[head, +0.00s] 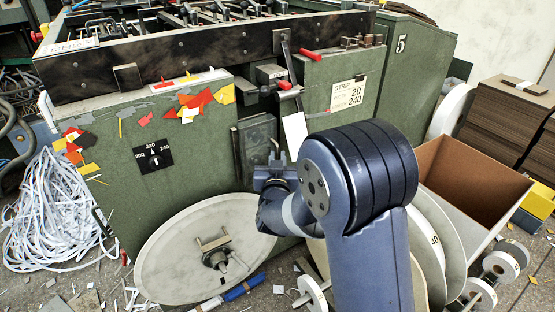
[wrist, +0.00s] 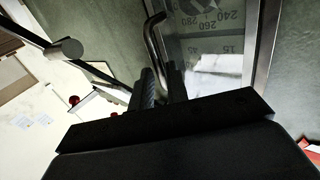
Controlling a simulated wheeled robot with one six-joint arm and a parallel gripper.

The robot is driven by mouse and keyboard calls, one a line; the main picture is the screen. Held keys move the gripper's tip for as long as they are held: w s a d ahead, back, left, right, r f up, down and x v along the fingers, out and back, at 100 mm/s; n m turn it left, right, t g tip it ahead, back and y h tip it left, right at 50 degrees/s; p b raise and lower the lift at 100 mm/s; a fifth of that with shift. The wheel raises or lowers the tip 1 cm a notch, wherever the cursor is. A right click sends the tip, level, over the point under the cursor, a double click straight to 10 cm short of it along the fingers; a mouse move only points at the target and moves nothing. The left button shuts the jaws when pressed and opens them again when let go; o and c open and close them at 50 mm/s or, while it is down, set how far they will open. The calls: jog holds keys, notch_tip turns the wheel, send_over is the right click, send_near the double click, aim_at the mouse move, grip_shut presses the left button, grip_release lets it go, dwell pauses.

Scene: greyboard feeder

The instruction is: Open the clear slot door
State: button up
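The clear slot door (wrist: 205,48) shows in the wrist view as a see-through pane in a grey metal frame, with printed numbers and a pale sheet behind it. In the head view the framed door (head: 256,140) is on the green machine's front, partly hidden by my arm. A dark curved handle (wrist: 154,40) runs along the pane's left side. My gripper (wrist: 161,84) has its fingers apart, with the handle's lower end between them; whether they press on it I cannot tell. In the head view my gripper (head: 273,168) is just below and right of the door, its fingertips unclear.
A white strip (head: 295,134) and a red-tipped lever (head: 285,85) are close above and right of my gripper. A large pale reel (head: 190,250) stands below left. An open brown box (head: 460,180) is at the right. White paper strips (head: 55,215) lie piled at the left.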

grip_shut()
